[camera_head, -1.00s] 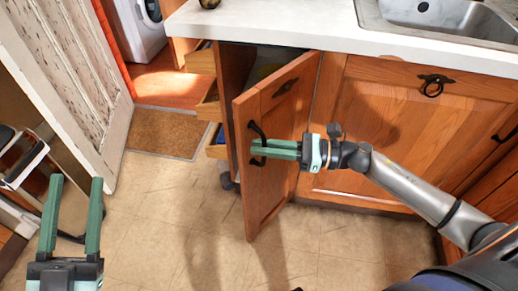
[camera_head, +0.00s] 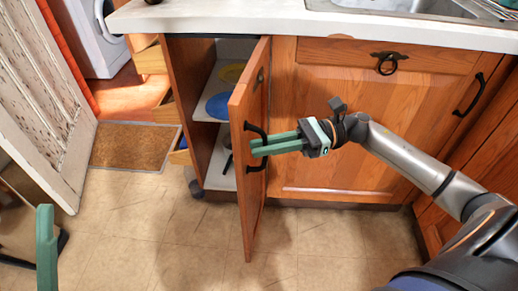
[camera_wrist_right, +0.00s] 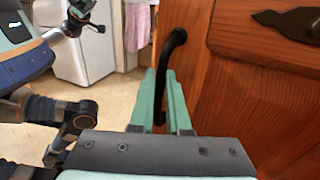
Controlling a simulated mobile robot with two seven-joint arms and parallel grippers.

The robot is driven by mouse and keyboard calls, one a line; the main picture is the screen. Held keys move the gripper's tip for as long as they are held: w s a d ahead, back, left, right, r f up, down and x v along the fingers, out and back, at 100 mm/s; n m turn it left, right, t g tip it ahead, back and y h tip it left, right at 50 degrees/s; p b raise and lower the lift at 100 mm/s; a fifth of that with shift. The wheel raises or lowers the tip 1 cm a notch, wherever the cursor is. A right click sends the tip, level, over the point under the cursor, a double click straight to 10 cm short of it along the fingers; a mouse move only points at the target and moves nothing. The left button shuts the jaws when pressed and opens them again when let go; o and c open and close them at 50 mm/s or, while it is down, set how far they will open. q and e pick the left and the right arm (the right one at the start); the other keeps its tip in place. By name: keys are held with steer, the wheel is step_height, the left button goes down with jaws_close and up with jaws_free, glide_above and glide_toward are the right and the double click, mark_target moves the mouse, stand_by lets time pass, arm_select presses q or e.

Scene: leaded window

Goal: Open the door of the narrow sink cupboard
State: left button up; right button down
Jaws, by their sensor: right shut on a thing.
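The narrow sink cupboard's wooden door (camera_head: 255,170) stands open, swung out toward me, so I see it nearly edge-on. Its black curved handle (camera_head: 247,129) is on the door's outer face. My right gripper (camera_head: 256,148) is shut on this handle, which also shows between the green fingers in the right wrist view (camera_wrist_right: 177,40). Inside the cupboard, a blue plate (camera_head: 219,106) and a yellow plate (camera_head: 232,73) lie on a shelf. My left gripper (camera_head: 46,248) is at the lower left with one finger in view, empty and away from the door.
A wider cupboard door (camera_head: 370,140) is shut on the right, below the white worktop (camera_head: 250,20) and sink (camera_head: 400,5). Drawers (camera_head: 152,60) stick out left of the cupboard. A brown mat (camera_head: 132,147) lies by the worn white door (camera_head: 40,100). The floor in front is clear.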

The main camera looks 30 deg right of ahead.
steer(key=shift+s+d, duration=0.15)
steer(key=shift+d, duration=0.1)
steer(key=c, duration=1.2)
jaws_free()
steer(key=shift+o, duration=0.2)
steer(key=p+v, duration=0.1)
steer(key=v, duration=1.1)
steer(key=shift+d, duration=0.25)
